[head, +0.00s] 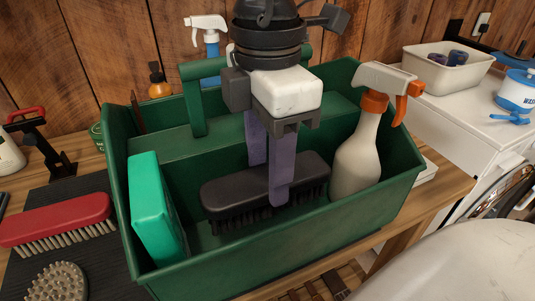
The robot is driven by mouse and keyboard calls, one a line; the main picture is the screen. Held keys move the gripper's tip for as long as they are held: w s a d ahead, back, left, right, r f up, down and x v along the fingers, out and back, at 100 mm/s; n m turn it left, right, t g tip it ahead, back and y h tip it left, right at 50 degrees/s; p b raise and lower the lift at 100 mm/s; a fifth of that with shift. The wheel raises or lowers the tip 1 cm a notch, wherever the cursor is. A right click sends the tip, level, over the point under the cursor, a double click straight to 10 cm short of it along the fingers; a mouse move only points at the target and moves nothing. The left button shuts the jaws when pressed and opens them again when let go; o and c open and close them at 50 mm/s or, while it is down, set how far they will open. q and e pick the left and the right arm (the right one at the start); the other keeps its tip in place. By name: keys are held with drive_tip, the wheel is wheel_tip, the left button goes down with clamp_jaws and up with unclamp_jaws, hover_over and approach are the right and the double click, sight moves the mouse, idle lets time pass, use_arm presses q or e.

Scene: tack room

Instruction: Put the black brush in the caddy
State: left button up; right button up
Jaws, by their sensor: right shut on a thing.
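The green caddy (330,228) stands on the wooden bench and fills the middle of the head view. The black brush (232,195) is inside its front compartment, level with its dark bristles down. My right gripper (269,180) reaches down from above, with its purple fingers shut on the middle of the brush, one on the near side and one behind. I cannot tell whether the bristles touch the caddy floor. My left gripper is not in view.
In the caddy, a teal sponge block (155,208) stands left of the brush and a spray bottle (358,150) with an orange trigger stands right. The caddy handle (193,100) rises behind. A red brush (56,220) and a round brush (58,282) lie on the dark mat at left.

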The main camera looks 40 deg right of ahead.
wheel_tip(320, 180, down, 4)
drive_tip(key=shift+f+b, duration=0.1)
drive_tip(key=shift+b, duration=0.8)
drive_tip(key=shift+f, duration=0.5)
drive_tip(key=o, duration=1.4)
drive_tip(key=shift+r, duration=0.15)
wheel_tip(320, 180, up, 10)
drive_tip(key=shift+f+p, duration=0.1)
drive_tip(key=shift+p, duration=0.3)
drive_tip(key=shift+s, duration=0.1)
